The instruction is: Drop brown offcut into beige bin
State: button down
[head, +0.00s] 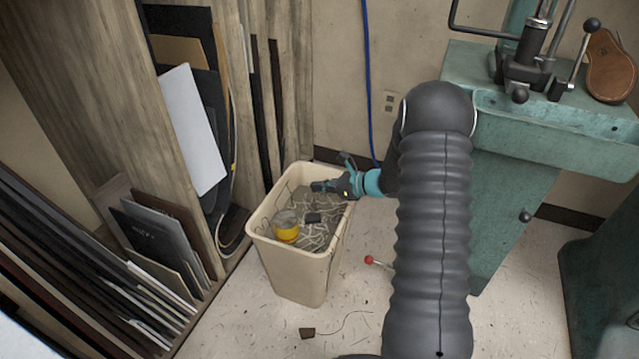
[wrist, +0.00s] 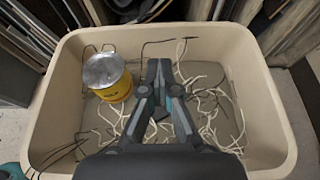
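The beige bin (head: 292,268) stands on the floor beside the wooden rack. It holds pale tangled strands, a yellow can (head: 286,227) and a small dark piece (head: 313,218). My gripper (head: 328,172) is over the bin near its far right rim. In the wrist view, my gripper (wrist: 160,66) is over the middle of the bin (wrist: 268,75), right of the can (wrist: 107,78). Its fingertips look close together there, but spread in the head view. No brown piece shows clearly between them. A small dark brown offcut (head: 307,333) lies on the floor in front of the bin.
The wooden rack (head: 170,110) with sheets and panels stands close on the left. The green machine (head: 510,190) stands on the right, with a brown sole (head: 609,66) on it. A thin strand lies by the floor piece.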

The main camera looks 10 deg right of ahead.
jog(key=shift+d+f+b, duration=0.1)
jog(key=shift+f+b, duration=0.8)
jog(key=shift+f, duration=1.2)
jog(key=c, duration=1.4)
grip_release()
jog(key=v, duration=1.2)
jog(key=shift+s, duration=0.15)
